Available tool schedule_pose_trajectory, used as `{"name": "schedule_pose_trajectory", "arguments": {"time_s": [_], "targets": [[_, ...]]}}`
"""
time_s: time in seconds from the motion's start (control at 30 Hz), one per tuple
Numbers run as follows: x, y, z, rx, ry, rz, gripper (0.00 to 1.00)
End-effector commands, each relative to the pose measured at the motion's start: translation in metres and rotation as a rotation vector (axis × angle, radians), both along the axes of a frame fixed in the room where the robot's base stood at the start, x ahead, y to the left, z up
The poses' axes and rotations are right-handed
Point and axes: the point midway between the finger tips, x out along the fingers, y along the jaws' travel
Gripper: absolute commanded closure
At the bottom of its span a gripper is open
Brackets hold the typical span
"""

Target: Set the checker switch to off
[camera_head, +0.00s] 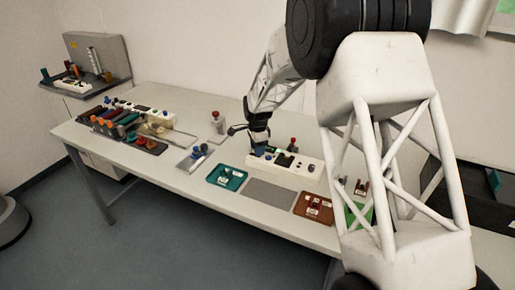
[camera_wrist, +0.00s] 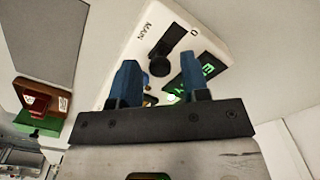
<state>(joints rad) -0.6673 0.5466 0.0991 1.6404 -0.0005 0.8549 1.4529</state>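A white box (camera_head: 312,167) stands on the table, with a dark panel, small knobs and a red knob behind it. In the wrist view the white box (camera_wrist: 135,42) carries a black lever-like switch (camera_wrist: 172,46) beside the printed word MAIN and a 0 mark. A dark display (camera_wrist: 205,70) with green lit characters sits beside it. I cannot read a checker label. My gripper (camera_head: 259,150) is over the left end of the box. In the wrist view its blue fingers (camera_wrist: 160,78) are apart, with the lower box face partly hidden behind them. Contact cannot be told.
A teal tray (camera_head: 228,186), a grey mat (camera_head: 270,194) and a brown tray (camera_head: 302,207) lie along the front edge. A red-topped device (camera_head: 217,124) stands behind. Racks of coloured items (camera_head: 112,122) fill the table's left. My arm hides the right side.

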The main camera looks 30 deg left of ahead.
Motion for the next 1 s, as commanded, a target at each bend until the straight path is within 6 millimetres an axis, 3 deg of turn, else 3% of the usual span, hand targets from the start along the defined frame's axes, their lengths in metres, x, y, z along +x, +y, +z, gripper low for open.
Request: {"name": "schedule_pose_trajectory", "arguments": {"time_s": [0.03, 0.27, 0.47, 0.73, 1.0], "targets": [[0.0, 0.0, 0.0, 0.0, 0.0, 0.0, 0.66], [0.0, 0.0, 0.0, 0.0, 0.0, 0.0, 1.0], [0.0, 0.001, 0.0, 0.0, 0.0, 0.0, 1.0], [0.0, 0.025, 0.0, 0.0, 0.0, 0.001, 1.0], [0.001, 0.027, 0.0, 0.001, -0.001, 0.0, 1.0]]}}
